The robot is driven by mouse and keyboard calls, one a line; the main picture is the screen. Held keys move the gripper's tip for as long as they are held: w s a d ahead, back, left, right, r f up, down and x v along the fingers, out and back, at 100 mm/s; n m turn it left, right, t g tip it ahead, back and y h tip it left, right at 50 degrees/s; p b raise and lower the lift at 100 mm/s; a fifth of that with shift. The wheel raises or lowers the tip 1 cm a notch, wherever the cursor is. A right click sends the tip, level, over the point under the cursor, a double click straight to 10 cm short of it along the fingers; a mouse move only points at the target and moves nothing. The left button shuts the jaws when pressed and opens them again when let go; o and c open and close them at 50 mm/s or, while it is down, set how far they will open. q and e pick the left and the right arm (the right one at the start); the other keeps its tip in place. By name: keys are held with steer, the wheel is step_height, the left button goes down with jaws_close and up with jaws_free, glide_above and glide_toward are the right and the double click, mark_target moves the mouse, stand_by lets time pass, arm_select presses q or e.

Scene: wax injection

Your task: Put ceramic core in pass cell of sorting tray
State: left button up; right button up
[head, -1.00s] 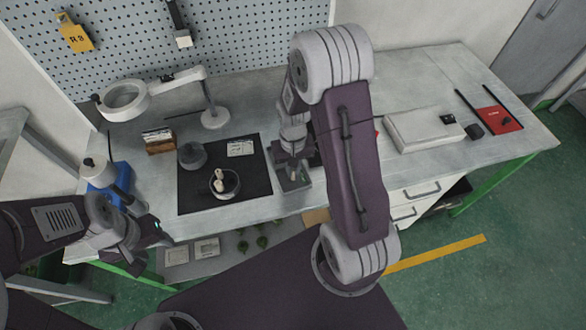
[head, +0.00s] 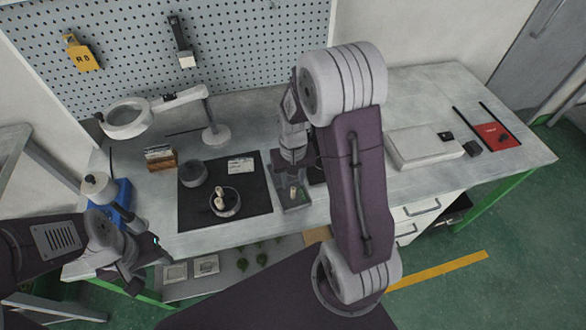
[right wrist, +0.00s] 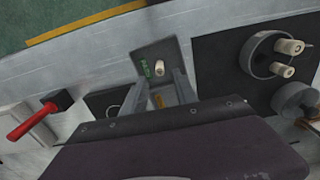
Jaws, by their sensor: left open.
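The small grey sorting tray (head: 306,204) stands beside the black mat, and it shows in the right wrist view (right wrist: 173,47). A pale ceramic core (head: 294,191) is in the tray; in the right wrist view the core (right wrist: 160,68) is beside a green mark (right wrist: 146,68). My right gripper (head: 293,165) is over the tray. In the right wrist view its fingers (right wrist: 161,80) are spread, with the core between and beyond the tips, apparently untouched. My left gripper (head: 150,246) is open and empty at the bench's left front edge. Two more cores (head: 220,200) stand in a round bowl (head: 238,208).
The black mat (head: 195,215) also holds a grey round pot (head: 194,173) and a white card (head: 240,165). A magnifier lamp (head: 217,135) stands behind it. A blue-based device (head: 122,195) is near my left gripper. A white case (head: 425,147) lies to the right.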

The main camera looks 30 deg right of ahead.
mark_target(293, 188)
step_height(293, 188, up, 8)
steer(key=s+a+f+n+t, duration=0.1)
steer(key=s+a, duration=0.3)
steer(key=s, duration=0.4)
steer(key=shift+s+a+f+n+p, duration=0.15)
steer(key=shift+a+f+n+p, duration=0.25)
steer(key=shift+f+n, duration=0.4)
